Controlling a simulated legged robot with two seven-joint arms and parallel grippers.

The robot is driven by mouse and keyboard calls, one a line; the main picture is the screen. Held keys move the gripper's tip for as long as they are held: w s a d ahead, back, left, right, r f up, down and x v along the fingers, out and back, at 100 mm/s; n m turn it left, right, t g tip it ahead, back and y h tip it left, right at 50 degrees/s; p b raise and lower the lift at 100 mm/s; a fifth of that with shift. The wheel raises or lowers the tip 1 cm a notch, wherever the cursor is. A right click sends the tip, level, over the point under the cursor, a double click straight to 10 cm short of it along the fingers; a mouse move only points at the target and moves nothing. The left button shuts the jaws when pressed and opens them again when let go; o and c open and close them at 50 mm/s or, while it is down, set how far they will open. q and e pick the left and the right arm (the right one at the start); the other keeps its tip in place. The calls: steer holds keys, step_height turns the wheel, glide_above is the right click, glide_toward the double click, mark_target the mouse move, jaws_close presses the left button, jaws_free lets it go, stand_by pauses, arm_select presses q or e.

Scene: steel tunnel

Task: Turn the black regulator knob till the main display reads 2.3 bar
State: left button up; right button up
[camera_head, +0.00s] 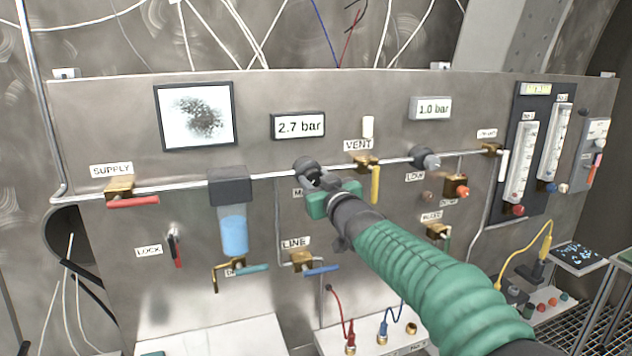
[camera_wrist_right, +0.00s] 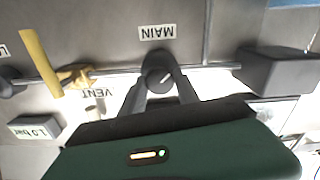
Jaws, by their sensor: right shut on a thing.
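The main display (camera_head: 298,126) on the steel panel reads 2.7 bar. The black regulator knob (camera_head: 305,165) sits on the pipe below it, partly hidden by my right gripper (camera_head: 318,183). In the right wrist view the knob (camera_wrist_right: 159,77) has a pale pointer mark and lies between the two fingers of my right gripper (camera_wrist_right: 160,88), which is shut on it. The MAIN label (camera_wrist_right: 157,32) shows upside down there. My left gripper is not in view.
A second display (camera_head: 431,108) reads 1.0 bar, with another dark knob (camera_head: 426,158) below it. The yellow VENT lever (camera_head: 375,184) is close right of my gripper. A filter bowl (camera_head: 233,230) hangs to the left. The blue LINE lever (camera_head: 321,270) is below.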

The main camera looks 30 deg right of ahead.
jaws_close()
steer(key=shift+f+n, duration=0.1)
steer(key=shift+n, duration=0.2)
steer(key=n, duration=0.3)
steer(key=shift+n+b, duration=0.35)
steer(key=shift+n, duration=0.05)
steer(key=shift+n+b, duration=0.3)
steer(key=shift+n, duration=1.5)
